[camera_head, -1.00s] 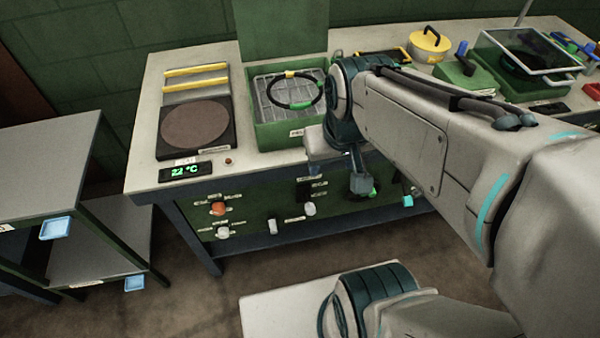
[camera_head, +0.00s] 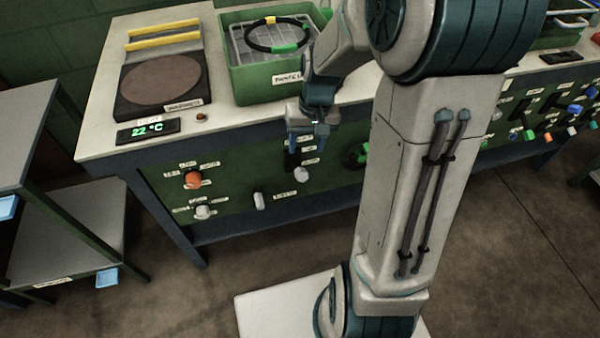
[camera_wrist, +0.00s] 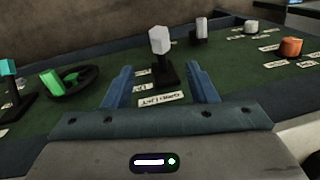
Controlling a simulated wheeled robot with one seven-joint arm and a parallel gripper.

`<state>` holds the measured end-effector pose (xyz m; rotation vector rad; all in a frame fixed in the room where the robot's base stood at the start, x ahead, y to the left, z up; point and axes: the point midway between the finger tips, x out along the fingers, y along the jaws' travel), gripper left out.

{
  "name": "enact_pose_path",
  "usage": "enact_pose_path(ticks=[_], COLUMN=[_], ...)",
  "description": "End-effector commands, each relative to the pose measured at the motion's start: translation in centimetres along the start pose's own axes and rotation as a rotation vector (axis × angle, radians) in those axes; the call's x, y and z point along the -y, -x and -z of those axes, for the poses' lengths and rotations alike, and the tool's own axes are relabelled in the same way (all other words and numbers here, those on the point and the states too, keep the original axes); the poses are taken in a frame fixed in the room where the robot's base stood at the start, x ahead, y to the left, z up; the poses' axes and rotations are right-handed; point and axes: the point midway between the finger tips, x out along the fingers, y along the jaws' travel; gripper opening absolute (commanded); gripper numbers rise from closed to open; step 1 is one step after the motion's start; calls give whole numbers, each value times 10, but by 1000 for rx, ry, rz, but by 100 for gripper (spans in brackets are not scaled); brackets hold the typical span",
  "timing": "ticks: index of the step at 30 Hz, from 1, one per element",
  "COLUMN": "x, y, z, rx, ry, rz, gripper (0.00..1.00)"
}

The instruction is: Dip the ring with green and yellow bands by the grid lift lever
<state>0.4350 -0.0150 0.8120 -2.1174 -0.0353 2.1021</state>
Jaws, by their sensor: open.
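The ring with green and yellow bands (camera_head: 284,47) is black. It lies on the pale wire grid (camera_head: 238,52) high in the green tank (camera_head: 262,88). The grid lift lever has a pale knob (camera_head: 301,174) on the panel below the tank. In the wrist view the lever (camera_wrist: 160,41) rises from a black base, with a "GRID LIFT" label in front. My gripper (camera_wrist: 160,70) is open, its blue fingers either side of the lever's lower part and label in the picture, not visibly touching. In the head view my gripper (camera_head: 306,135) is just above the lever.
A second pale lever (camera_wrist: 201,28) stands beside it. A handwheel with a green handle (camera_wrist: 66,80) is on the other side. An orange knob (camera_head: 194,180) is further along the panel. A round brown plate (camera_head: 162,81) and a "22 °C" display (camera_head: 147,130) sit left of the tank.

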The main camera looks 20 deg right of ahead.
Motion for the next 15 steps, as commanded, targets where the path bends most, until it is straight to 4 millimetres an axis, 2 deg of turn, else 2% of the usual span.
enact_pose_path(ticks=[1,9,15], x=[0,0,0], y=[-12,-71,-103], z=[-1,-2,-1], rx=[6,7,3], ry=[0,1,2], rz=[1,1,1], gripper=[52,52,52])
